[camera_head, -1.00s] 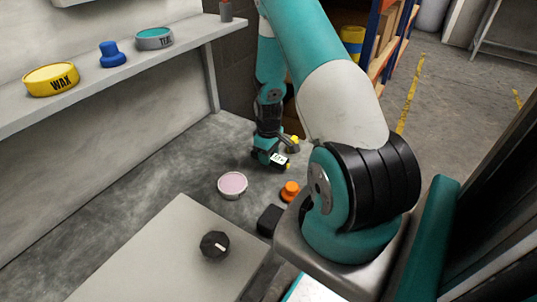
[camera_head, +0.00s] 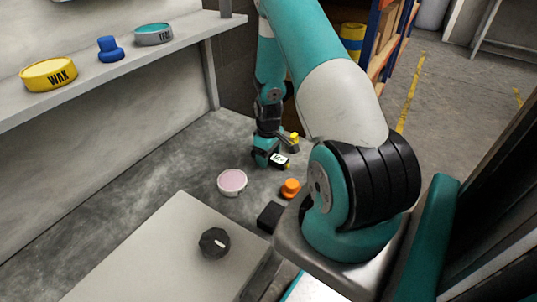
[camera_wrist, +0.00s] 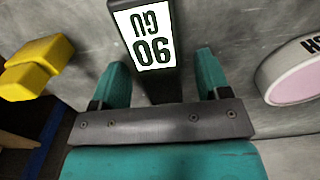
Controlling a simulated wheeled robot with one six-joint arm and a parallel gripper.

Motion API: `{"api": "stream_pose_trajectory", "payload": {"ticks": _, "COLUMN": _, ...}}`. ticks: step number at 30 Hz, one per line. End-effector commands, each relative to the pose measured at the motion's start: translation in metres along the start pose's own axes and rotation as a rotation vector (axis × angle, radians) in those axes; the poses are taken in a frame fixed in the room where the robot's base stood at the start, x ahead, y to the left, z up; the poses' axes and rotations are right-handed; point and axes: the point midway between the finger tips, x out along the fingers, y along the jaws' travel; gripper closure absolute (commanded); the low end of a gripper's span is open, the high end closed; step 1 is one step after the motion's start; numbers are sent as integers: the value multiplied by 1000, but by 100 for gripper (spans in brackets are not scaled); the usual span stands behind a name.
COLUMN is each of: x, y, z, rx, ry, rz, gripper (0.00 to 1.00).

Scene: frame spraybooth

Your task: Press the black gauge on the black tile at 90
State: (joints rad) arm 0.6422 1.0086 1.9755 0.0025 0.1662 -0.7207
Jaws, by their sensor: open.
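A black piece with a white label (camera_wrist: 149,42) lies between the fingers of my gripper in the wrist view. The label's markings look upside down and seem to read 90 with letters. The labelled piece also shows in the head view (camera_head: 279,159), beside the gripper. My gripper (camera_wrist: 162,80) is open, with a teal finger on each side of the piece and gaps visible. In the head view, my gripper (camera_head: 266,157) is low over the bench. A plain black block (camera_head: 270,217) lies nearer, partly behind my arm. I cannot tell surely which black item is gauge or tile.
A pink-topped round tin (camera_head: 232,181) and an orange knob-shaped piece (camera_head: 290,187) stand on the bench near the gripper. A yellow piece (camera_wrist: 38,66) is close on the left. A grey box with a black dial (camera_head: 214,242) fills the front.

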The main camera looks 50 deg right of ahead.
Motion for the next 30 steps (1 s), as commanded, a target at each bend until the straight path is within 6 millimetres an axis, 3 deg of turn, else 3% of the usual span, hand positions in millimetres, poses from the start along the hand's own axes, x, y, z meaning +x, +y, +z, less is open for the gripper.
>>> {"api": "stream_pose_trajectory", "payload": {"ticks": 4, "x": -3, "y": 0, "z": 0, "rx": 0, "ry": 0, "rz": 0, "gripper": 30}}
{"api": "stream_pose_trajectory", "payload": {"ticks": 8, "x": -19, "y": 1, "z": -1, "rx": 0, "ry": 3, "rz": 3, "gripper": 30}}
{"api": "stream_pose_trajectory", "payload": {"ticks": 21, "x": -128, "y": 0, "z": 0, "rx": 0, "ry": 3, "rz": 3, "gripper": 30}}
{"api": "stream_pose_trajectory", "payload": {"ticks": 30, "x": -170, "y": 0, "z": 0, "rx": 0, "ry": 0, "rz": 0, "gripper": 30}}
